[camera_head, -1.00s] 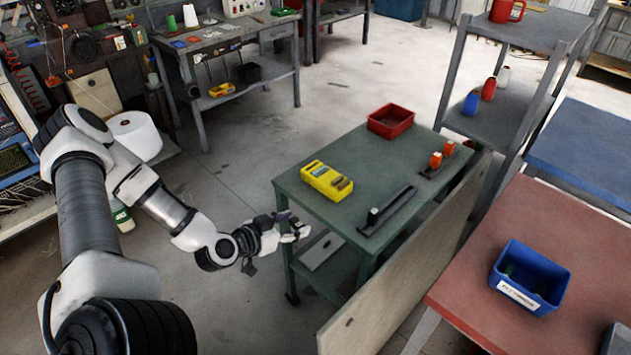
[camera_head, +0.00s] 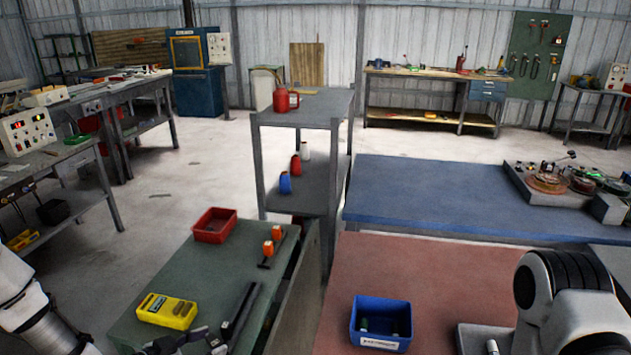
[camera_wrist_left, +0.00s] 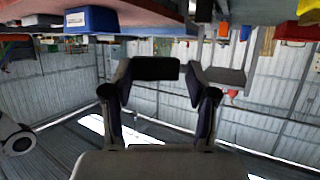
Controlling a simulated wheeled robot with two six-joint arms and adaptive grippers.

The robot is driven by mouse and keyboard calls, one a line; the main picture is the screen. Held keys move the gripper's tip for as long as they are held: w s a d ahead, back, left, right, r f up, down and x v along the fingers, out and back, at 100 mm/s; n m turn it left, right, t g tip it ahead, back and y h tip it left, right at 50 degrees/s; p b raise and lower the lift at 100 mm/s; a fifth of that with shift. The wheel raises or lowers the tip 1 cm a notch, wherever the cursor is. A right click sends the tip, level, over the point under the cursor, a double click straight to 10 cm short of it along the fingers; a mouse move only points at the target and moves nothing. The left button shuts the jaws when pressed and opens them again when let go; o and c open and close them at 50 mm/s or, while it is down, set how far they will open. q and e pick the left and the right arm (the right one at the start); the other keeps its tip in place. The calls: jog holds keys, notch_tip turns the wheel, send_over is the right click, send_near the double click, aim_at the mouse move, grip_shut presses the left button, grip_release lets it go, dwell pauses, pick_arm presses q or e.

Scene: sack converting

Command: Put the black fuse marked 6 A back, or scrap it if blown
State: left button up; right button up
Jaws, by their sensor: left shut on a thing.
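My left gripper (camera_head: 205,342) is at the bottom edge of the head view, partly cut off, by the near end of the green table (camera_head: 190,262). In the left wrist view it is shut on a dark block (camera_wrist_left: 155,68), which looks like the black fuse; no marking can be read and its condition cannot be told. A yellow meter-like box (camera_head: 166,310) and a long black holder or rail (camera_head: 240,312) are on the green table. A blue bin (camera_head: 381,342) with a white label and small green pieces inside stands on the red table. My right gripper is not clearly visible.
A red tray (camera_head: 214,226) and two orange items (camera_head: 268,247) are at the green table's far end. A grey shelf (camera_head: 300,118) with bottles and a red can stands behind. A blue table (camera_head: 440,190) lies beyond the red table (camera_head: 420,262), which has clear room.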

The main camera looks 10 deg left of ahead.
pick_arm(q)
jog(key=w+d+r+n+t+y, duration=0.1)
jog(key=w+d+r+n+y, duration=0.1)
jog(key=d, duration=1)
jog(key=w+a+r+n+t+y, duration=0.1)
jog(key=w+a+r+n+y, duration=0.15)
jog(key=n+y, duration=0.25)
jog(key=s+f, duration=0.4)
jog(key=s, duration=0.1)
jog(key=shift+a+f, duration=0.35)
jog(key=shift+w+f, duration=0.1)
